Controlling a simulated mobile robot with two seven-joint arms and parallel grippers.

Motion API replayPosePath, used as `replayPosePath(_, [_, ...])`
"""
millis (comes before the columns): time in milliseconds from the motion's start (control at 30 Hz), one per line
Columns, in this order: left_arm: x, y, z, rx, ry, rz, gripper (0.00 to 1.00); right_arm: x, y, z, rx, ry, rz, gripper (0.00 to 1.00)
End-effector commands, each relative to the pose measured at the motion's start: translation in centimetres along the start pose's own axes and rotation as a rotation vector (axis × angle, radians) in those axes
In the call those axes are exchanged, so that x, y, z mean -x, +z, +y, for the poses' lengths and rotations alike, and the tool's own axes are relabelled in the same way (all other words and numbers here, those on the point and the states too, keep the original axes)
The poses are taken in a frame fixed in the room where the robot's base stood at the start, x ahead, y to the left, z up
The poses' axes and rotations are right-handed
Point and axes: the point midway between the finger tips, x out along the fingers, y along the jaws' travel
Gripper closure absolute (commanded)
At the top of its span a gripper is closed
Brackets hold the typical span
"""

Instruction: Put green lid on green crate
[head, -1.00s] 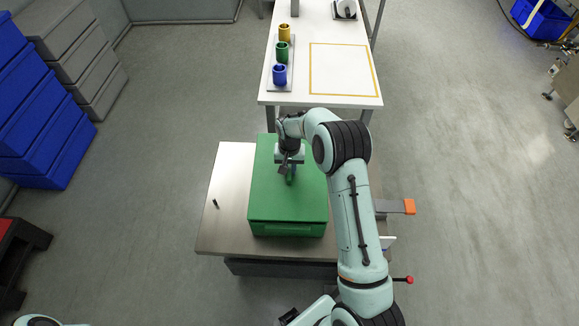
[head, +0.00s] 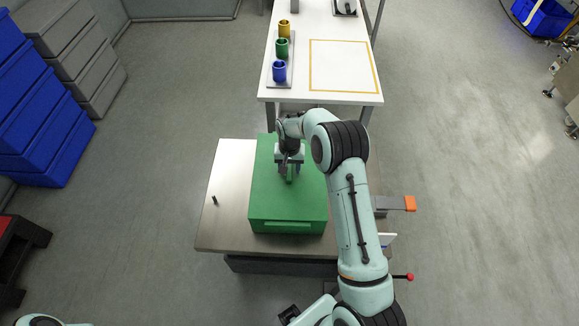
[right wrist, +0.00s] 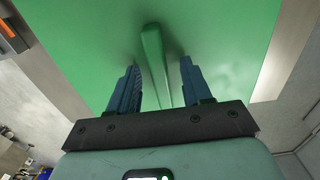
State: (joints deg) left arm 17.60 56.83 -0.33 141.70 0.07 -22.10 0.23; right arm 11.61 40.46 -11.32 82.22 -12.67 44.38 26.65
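The green lid (head: 309,195) lies flat on top of the green crate (head: 262,227) and covers it; the crate's front wall shows just below the lid edge. My right gripper (head: 289,174) points down over the lid's middle. In the right wrist view its two blue fingers (right wrist: 160,85) stand apart, one on each side of the lid's raised green handle (right wrist: 153,48), with gaps between. My left gripper is not in view.
The crate stands on a metal table (head: 222,222), with a small dark peg (head: 214,200) to its left. A white table (head: 326,98) behind holds blue, green and yellow cups. An orange-ended part (head: 410,203) sticks out at the right.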

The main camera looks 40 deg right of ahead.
Motion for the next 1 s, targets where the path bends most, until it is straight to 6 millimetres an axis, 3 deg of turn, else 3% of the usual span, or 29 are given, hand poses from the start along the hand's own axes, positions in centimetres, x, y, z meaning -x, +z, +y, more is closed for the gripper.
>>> replayPosePath(367, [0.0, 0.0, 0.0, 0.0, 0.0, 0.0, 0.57, 1.0, 0.0, 0.0, 0.0, 0.0, 0.001, 0.52])
replayPosePath(800, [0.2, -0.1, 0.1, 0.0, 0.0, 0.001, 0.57, 10.3, -0.1, -0.1, 0.0, -0.003, 0.004, 0.52])
replayPosePath(1000, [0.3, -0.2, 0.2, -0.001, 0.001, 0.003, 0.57, 12.8, 0.0, 0.0, 0.0, -0.001, 0.002, 0.52])
